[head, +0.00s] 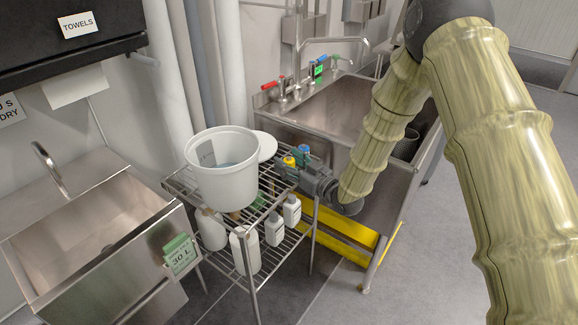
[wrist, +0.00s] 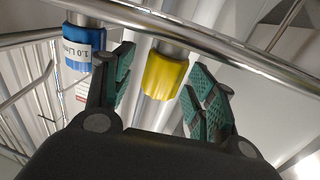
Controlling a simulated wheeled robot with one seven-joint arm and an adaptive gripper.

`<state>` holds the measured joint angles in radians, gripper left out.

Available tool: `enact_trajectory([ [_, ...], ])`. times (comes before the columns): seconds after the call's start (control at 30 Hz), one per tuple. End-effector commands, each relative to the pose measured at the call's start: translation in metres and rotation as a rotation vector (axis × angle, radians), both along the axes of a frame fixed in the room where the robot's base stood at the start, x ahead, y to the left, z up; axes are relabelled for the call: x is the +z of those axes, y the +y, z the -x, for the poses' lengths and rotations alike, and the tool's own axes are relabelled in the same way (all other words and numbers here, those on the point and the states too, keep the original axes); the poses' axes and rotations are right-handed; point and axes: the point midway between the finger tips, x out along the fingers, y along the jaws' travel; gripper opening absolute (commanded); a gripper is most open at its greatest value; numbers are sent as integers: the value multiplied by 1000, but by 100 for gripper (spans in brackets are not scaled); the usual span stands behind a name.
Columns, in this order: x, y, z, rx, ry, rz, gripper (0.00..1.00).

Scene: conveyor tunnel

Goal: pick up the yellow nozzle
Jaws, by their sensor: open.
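The yellow nozzle (wrist: 165,76) shows in the wrist view just beyond and between my gripper's fingertips (wrist: 160,85). It has a ribbed grip and a metal stem above it. In the head view the yellow nozzle (head: 289,161) is a small patch at the wire rack's right side. My gripper (head: 292,172) reaches in from the right beside it and is open, with green pads on its fingers. No contact with the nozzle is clear. A blue nozzle (wrist: 77,46) with a "1.0 L" label hangs left of the fingers; it also shows in the head view (head: 304,150).
A metal rail (wrist: 215,45) crosses above the nozzles. A white bucket (head: 222,185) stands on the wire rack (head: 250,262), with several white bottles (head: 245,250) below. A steel sink (head: 340,105) lies behind my arm, another (head: 90,240) at left. Grey floor is open at right.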

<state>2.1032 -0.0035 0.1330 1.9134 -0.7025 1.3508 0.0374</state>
Motion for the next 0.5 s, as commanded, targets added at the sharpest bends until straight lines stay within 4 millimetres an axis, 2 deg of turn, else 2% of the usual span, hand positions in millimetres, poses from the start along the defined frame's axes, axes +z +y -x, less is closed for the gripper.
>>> enact_trajectory([
  [0.2, 0, 1, 0, 0, 0, 0, 55],
  [0.43, 0, 0, 0, 0, 0, 0, 13],
  [0.47, 0, 0, 0, 0, 0, 0, 8],
  [0.5, 0, 0, 0, 0, 0, 0, 8],
])
